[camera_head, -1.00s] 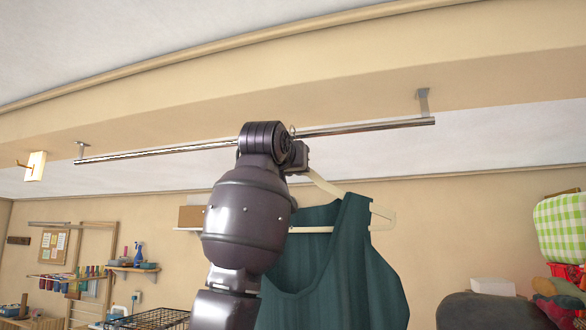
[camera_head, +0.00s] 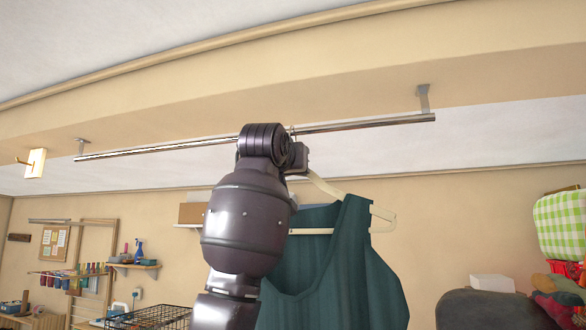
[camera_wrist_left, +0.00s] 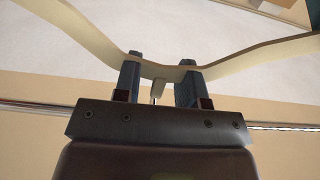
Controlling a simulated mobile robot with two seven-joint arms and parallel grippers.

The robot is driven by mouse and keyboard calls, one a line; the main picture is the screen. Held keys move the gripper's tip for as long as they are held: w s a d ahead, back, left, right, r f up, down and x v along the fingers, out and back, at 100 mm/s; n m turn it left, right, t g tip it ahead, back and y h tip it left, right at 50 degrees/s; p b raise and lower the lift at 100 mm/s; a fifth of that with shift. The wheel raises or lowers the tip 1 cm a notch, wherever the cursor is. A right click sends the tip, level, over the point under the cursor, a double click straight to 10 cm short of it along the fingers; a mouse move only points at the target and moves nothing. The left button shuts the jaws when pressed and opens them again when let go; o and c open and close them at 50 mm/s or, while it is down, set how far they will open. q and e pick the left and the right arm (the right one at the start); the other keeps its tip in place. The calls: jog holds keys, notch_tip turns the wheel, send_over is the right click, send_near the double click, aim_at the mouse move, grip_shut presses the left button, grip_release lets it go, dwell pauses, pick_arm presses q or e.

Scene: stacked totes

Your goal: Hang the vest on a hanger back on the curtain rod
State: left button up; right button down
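The dark green vest (camera_head: 345,265) hangs from a cream hanger (camera_head: 382,219), just right of my left arm. The hanger also shows in the left wrist view (camera_wrist_left: 235,65). Its thin hook shows near the metal curtain rod (camera_head: 375,124); my wrist hides part of it, so I cannot tell whether it rests on the rod. My left gripper (camera_wrist_left: 159,70) is at the hanger's neck, one finger on each side. The fingers stand apart, with gaps beside the neck. In the head view this gripper (camera_head: 299,158) is mostly hidden. My right gripper is not in view.
A wall hook (camera_head: 35,163) is at the far left. A wire basket (camera_head: 150,318) and a shelf (camera_head: 135,265) are lower left. A pile with a green checked cushion (camera_head: 560,225) is at right.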

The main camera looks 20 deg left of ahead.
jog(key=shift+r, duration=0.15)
